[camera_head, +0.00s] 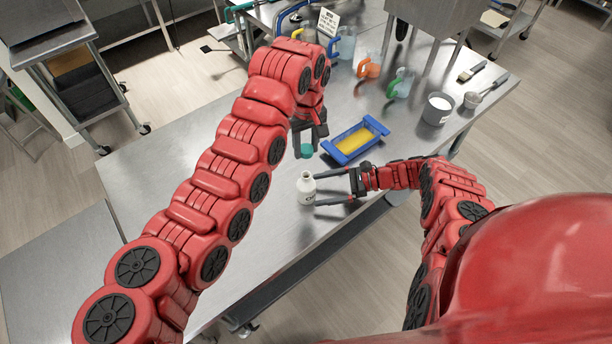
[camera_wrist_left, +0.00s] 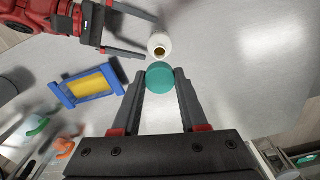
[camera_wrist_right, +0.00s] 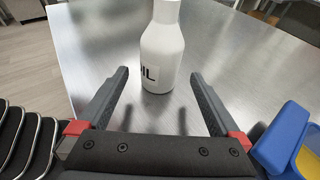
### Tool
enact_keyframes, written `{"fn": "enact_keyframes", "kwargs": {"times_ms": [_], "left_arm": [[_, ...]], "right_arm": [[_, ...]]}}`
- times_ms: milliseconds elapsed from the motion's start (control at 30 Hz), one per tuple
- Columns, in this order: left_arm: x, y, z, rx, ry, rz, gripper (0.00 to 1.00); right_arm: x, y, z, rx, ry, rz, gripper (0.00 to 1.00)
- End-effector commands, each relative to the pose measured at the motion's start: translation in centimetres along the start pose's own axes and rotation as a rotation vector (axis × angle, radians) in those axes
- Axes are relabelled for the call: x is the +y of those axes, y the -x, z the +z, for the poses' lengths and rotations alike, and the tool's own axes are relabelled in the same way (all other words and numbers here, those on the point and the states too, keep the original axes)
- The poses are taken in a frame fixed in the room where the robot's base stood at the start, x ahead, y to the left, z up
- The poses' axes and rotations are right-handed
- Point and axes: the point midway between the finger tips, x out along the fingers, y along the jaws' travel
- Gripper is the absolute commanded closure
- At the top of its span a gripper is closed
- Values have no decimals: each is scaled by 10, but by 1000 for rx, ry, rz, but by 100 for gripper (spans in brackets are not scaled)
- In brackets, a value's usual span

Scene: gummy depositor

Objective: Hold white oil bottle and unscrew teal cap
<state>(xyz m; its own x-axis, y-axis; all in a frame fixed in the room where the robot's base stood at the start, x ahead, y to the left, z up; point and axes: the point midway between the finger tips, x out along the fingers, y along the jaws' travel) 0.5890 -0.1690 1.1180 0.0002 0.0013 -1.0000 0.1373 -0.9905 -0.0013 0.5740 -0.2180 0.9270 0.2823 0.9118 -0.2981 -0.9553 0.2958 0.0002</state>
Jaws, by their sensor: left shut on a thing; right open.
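The white oil bottle (camera_head: 306,189) stands upright on the steel table with its neck uncovered; its open mouth shows in the left wrist view (camera_wrist_left: 159,47). My right gripper (camera_head: 316,190) is open, its fingers on either side of the bottle. In the right wrist view the bottle (camera_wrist_right: 162,50) is between and just beyond the fingertips, with dark lettering on its label. The teal cap (camera_wrist_left: 160,77) is between the fingertips of my left gripper (camera_wrist_left: 161,82), which is shut on it. In the head view the cap (camera_head: 307,150) is apart from the bottle, held behind it.
A blue frame (camera_head: 347,159) with a yellow middle lies right of the cap. Jugs with blue, orange (camera_head: 369,67) and green (camera_head: 401,84) handles stand farther back, near a grey pot (camera_head: 437,108). The table (camera_head: 190,160) is clear to the left.

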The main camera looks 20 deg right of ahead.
Motion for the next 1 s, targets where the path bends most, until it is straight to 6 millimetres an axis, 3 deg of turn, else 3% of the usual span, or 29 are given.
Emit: {"fn": "enact_keyframes", "kwargs": {"times_ms": [200, 400, 1000], "left_arm": [[0, -24, 0, -1, 0, 0, 100], [0, -34, 0, 0, 0, 0, 100], [0, -34, 0, 0, 0, 0, 100]], "right_arm": [[-2, 47, -4, 1, 3, -4, 0], [0, 72, -2, -3, 0, 1, 0], [0, 78, 0, -3, 0, 0, 0]]}}
